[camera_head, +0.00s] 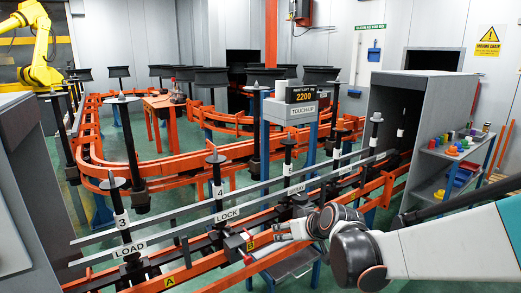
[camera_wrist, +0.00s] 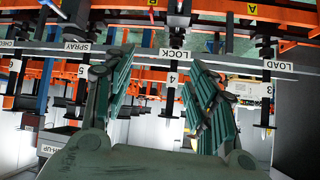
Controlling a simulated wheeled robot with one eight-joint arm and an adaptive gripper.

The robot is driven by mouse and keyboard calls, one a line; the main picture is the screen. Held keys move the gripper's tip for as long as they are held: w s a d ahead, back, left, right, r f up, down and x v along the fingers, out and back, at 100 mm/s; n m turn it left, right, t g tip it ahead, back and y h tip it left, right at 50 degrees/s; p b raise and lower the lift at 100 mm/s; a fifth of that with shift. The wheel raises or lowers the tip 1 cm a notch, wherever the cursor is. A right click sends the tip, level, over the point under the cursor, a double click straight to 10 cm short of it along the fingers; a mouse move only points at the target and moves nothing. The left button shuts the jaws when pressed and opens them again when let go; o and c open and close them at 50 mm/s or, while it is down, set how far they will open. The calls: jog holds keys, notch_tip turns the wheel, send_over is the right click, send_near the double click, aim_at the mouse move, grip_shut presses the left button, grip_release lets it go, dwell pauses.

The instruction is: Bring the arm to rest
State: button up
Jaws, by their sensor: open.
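My arm comes in from the right in the head view, white with dark joints and teal trim. My gripper (camera_head: 282,232) is at its left end, in front of the orange rail near the LOCK label. In the wrist view my gripper (camera_wrist: 160,82) shows two dark green fingers spread apart with nothing held between them. The LOCK label (camera_wrist: 173,54) and spindle 4 (camera_wrist: 170,92) appear between the fingers, beyond them. That view is upside down. From these views I cannot tell how far the fingers are from the rail parts.
Spindles 3 (camera_head: 122,222) and 4 (camera_head: 217,190) stand along the grey and orange rails. A grey booth (camera_head: 395,108) stands at right, beside a shelf (camera_head: 452,150) of colored items. A yellow robot arm (camera_head: 40,45) is at far left. Green floor lies at lower right.

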jog(key=s+d+r+m+h, duration=0.1)
jog(key=s+d, duration=0.2)
jog(key=s, duration=0.6)
jog(key=s+d+r+m+g+h, duration=0.1)
jog(key=s+d, duration=0.3)
jog(key=s, duration=0.6)
jog(key=s+d+r+m+g+h, duration=0.1)
jog(key=s+d, duration=0.3)
jog(key=s, duration=0.5)
jog(key=shift+s+d+r+m+h, duration=0.3)
jog(key=shift+s+m+h, duration=0.15)
jog(key=shift+h, duration=0.25)
